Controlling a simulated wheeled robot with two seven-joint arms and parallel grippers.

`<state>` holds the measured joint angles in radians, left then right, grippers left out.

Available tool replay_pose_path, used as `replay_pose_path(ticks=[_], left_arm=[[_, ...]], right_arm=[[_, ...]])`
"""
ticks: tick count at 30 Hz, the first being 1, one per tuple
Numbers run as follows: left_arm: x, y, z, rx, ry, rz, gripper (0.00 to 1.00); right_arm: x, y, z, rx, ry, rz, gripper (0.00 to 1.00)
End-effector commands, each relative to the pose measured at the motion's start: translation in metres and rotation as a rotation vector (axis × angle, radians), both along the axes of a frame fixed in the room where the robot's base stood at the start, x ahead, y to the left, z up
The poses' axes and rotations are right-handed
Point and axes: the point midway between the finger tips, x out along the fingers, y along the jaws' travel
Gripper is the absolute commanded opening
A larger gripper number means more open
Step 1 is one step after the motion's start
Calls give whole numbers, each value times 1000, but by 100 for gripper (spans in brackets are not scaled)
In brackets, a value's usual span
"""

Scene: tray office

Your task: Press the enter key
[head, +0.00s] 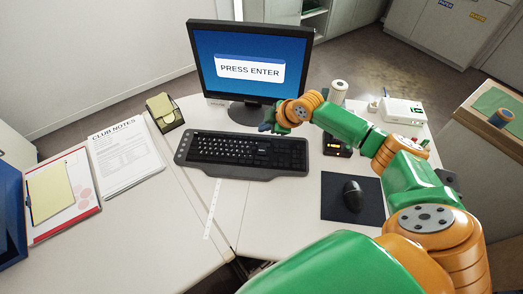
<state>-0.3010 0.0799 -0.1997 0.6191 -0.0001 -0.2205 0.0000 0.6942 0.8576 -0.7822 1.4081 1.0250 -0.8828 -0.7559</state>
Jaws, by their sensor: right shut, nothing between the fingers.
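A black keyboard (240,152) lies on the white desk in front of the monitor. The enter key is too small to make out among the dark keys. The monitor (243,70) shows a blue screen with a white box reading "PRESS ENTER". My right arm comes in from the lower right, and its gripper (268,128) is at the keyboard's far edge, right of the middle, below the screen. The gripper is shut and empty. Whether it touches the keyboard or hovers over it, I cannot tell. My left gripper is out of view.
A black mouse (353,195) rests on a dark pad (338,211) right of the keyboard. A note holder (164,112), a "CLUB NOTES" sheet (126,160) and a clipboard (62,195) are at left. A white box (402,111) stands behind my right arm. The front desk is mostly clear.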

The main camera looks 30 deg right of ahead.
Motion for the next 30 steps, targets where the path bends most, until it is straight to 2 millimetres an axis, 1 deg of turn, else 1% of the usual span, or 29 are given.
replay_pose_path(ticks=[1, 14, 18, 20, 30], left_arm=[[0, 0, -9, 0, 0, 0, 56], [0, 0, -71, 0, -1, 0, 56], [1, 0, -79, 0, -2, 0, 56], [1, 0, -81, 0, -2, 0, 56], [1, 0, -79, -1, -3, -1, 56]], right_arm=[[0, 0, -8, 0, 0, 0, 0], [0, 0, -67, -1, 0, 0, 0], [0, 0, -81, 1, 0, 0, 0], [0, 0, -83, 1, 0, 0, 0], [0, 0, -83, 0, 0, 0, 0]])
